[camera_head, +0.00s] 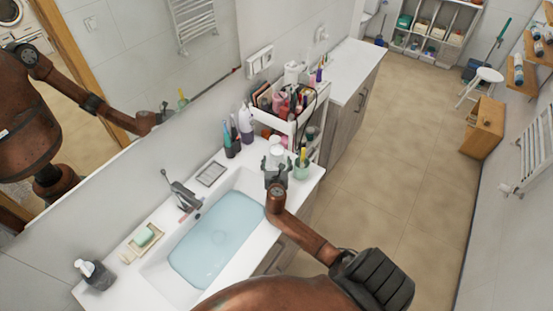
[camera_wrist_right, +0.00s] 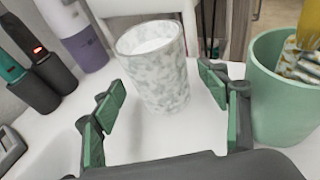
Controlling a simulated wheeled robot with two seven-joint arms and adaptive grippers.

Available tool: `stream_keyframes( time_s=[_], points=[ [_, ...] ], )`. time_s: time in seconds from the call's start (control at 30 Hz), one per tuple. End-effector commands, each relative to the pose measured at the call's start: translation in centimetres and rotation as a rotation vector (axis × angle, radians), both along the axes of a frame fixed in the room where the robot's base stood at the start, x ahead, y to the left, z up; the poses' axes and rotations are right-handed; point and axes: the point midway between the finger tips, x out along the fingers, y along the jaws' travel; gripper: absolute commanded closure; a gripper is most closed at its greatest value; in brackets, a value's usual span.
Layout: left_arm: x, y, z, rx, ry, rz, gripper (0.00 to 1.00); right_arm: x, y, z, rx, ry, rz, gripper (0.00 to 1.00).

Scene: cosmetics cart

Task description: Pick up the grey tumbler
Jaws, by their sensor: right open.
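The grey tumbler (camera_wrist_right: 160,78) is a grey-and-white mottled cup standing upright on the white counter in the right wrist view. In the head view, its pale upper part (camera_head: 277,152) shows just beyond my right gripper (camera_head: 276,168). My right gripper also shows in the right wrist view (camera_wrist_right: 165,112). It is open, with its green-padded fingers spread to either side of the near side of the tumbler. I see no finger contact with the tumbler. My left gripper is not in view.
A mint-green cup (camera_wrist_right: 283,100) with items in it stands close right of my right fingers. Electric toothbrushes (camera_head: 229,140) stand to the left. A loaded white cart (camera_head: 318,110) is behind. The sink basin (camera_head: 215,240) lies on the near side.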

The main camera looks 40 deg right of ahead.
Motion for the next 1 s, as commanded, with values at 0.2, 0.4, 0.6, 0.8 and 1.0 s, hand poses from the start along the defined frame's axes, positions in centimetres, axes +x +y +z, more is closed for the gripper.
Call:
stream_keyframes(
  time_s=[0.2, 0.4, 0.6, 0.8, 1.0],
  points=[
    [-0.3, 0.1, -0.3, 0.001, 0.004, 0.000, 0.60, 1.6, -1.3, -0.7, 0.001, 0.000, -0.001, 0.32],
    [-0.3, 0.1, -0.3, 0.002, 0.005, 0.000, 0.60, 1.6, -1.4, -0.7, 0.001, 0.000, 0.000, 0.32],
    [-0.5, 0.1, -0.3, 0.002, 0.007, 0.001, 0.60, 1.6, -1.4, -0.7, 0.001, -0.001, 0.000, 0.44],
    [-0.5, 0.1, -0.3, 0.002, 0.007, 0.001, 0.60, 1.6, -1.4, -0.7, 0.000, 0.000, 0.000, 0.58],
    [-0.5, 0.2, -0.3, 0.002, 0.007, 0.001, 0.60, 1.6, -1.4, -0.7, 0.001, -0.001, 0.000, 0.71]
  ],
)
